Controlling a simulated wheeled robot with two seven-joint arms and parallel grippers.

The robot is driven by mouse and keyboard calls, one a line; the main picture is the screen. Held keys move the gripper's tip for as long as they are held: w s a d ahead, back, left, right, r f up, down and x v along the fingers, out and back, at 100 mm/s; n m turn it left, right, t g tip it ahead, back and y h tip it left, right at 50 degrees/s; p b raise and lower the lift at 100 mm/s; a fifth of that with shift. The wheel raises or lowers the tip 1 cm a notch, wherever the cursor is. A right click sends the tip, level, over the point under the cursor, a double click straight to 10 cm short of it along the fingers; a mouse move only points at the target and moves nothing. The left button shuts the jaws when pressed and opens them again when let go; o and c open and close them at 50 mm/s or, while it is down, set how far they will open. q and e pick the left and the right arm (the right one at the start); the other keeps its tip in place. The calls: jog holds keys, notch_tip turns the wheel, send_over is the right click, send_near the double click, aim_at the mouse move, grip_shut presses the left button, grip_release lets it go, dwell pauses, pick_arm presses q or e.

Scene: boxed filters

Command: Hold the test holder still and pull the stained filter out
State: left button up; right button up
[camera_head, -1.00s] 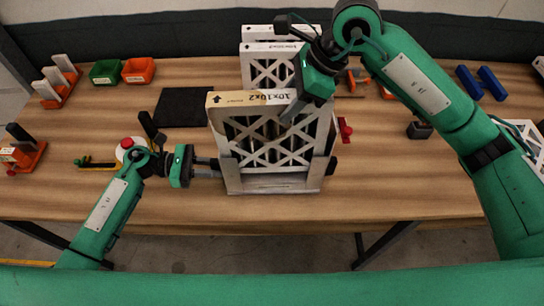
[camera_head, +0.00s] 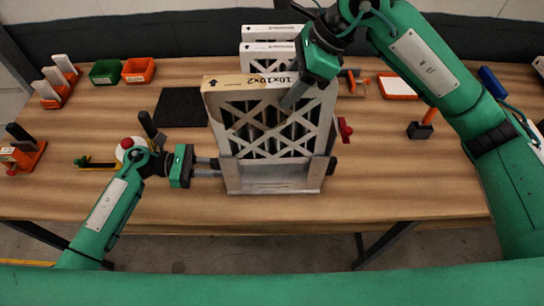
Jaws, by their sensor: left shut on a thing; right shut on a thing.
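The stained filter (camera_head: 240,115) is a white lattice panel with a tan-stained top edge marked "10x10x2". It stands upright, its lower part inside the grey test holder (camera_head: 275,180), with an open gap showing below it. My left gripper (camera_head: 217,167) is shut on the left side wall of the test holder. My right gripper (camera_head: 292,97) comes down from above and is shut on the filter's upper right part. Its fingertips are partly lost against the lattice. The holder's red knob (camera_head: 345,129) shows on the right.
More white filters (camera_head: 268,53) stand upright behind the holder. A black mat (camera_head: 181,107) lies left of it, with green (camera_head: 105,72) and orange (camera_head: 138,70) bins beyond. A mallet (camera_head: 421,128) lies to the right. The table front is clear.

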jog(key=shift+r, duration=2.15)
jog(key=shift+r, duration=1.9)
jog(key=shift+r, duration=2.1)
